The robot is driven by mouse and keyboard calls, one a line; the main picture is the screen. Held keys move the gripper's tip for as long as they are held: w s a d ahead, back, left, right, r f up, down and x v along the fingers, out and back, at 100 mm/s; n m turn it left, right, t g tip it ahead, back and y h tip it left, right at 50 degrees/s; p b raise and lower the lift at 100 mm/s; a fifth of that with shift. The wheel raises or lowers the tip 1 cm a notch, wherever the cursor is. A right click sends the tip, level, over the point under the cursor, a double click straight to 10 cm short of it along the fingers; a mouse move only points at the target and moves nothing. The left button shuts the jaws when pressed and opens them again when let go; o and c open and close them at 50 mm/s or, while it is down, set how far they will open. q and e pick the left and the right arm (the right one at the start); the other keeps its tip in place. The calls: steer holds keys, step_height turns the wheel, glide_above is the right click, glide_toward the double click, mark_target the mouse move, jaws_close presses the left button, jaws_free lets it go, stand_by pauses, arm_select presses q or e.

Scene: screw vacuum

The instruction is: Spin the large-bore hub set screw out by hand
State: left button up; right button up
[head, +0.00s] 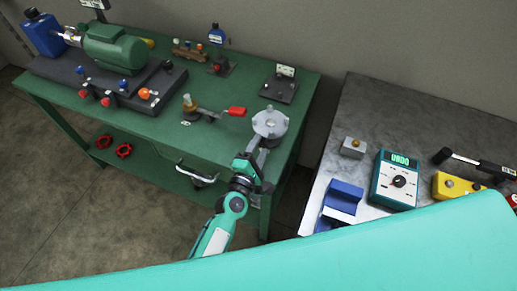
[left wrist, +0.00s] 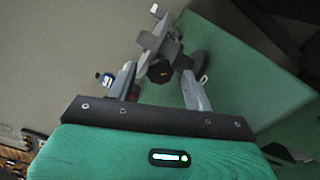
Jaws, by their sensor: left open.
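The grey round hub (head: 270,122) stands near the right end of the green bench, with several small lobes on its rim. It also shows in the left wrist view as a grey body (left wrist: 150,42). A black knob-like screw head (left wrist: 160,71) faces the wrist camera, low on that body. My left gripper (head: 260,152) reaches up to the hub's near side. In the left wrist view its two fingers (left wrist: 162,82) are open, one on each side of the black knob. I cannot tell whether they touch it. The knob is hidden in the head view. My right gripper is not in view.
A brass valve with a red handle (head: 236,111) is left of the hub. A black stand (head: 279,88) is behind it. The green pump (head: 113,45) fills the bench's left end. A grey table (head: 349,115) with a teal meter (head: 395,180) stands right, across a gap.

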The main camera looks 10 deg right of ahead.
arm_select(q)
steer(key=b+v, duration=0.2)
steer(key=v, duration=1.1)
steer(key=shift+s+a, duration=0.25)
steer(key=shift+s, duration=0.05)
